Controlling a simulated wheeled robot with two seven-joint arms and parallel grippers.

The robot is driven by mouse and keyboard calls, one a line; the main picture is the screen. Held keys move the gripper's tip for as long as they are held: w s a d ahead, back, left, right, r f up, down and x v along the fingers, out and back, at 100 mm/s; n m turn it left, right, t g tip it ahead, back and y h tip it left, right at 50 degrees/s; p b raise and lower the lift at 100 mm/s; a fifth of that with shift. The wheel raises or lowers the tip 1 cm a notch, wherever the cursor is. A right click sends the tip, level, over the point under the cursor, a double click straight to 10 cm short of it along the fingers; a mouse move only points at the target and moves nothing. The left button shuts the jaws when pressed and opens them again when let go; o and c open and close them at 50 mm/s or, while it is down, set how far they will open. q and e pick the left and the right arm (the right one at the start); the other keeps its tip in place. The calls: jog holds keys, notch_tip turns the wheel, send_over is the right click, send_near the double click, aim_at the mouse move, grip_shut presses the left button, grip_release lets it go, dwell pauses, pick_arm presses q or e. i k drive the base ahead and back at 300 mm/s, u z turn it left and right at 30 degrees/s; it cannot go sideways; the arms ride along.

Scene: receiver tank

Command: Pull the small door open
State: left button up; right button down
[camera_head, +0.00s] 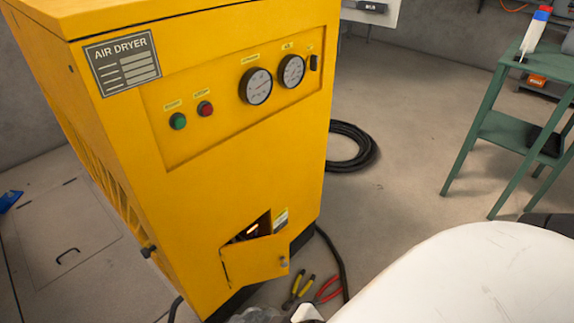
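The small door (256,259) is a yellow panel low on the front of the yellow air dryer (235,175). It stands partly open, swung outward and tilted against the cabinet face. A dark opening with a small reddish light shows above and behind it. A small grey knob or latch (284,263) sits near its right edge. A large white rounded part of mine fills the lower right. A small white and dark shape at the bottom edge, below the door, is cut off and cannot be identified.
Yellow-handled pliers (297,291) and red-handled pliers (328,290) lie on the floor by the dryer's base. A black hose (349,147) lies coiled behind it. A green stand (507,128) is at the right.

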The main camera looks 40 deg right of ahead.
aim_at(246, 263)
jog(key=u, duration=2.2)
jog(key=k, duration=1.15)
jog(key=z, duration=2.05)
jog(key=i, duration=0.5)
jog(key=z, duration=0.05)
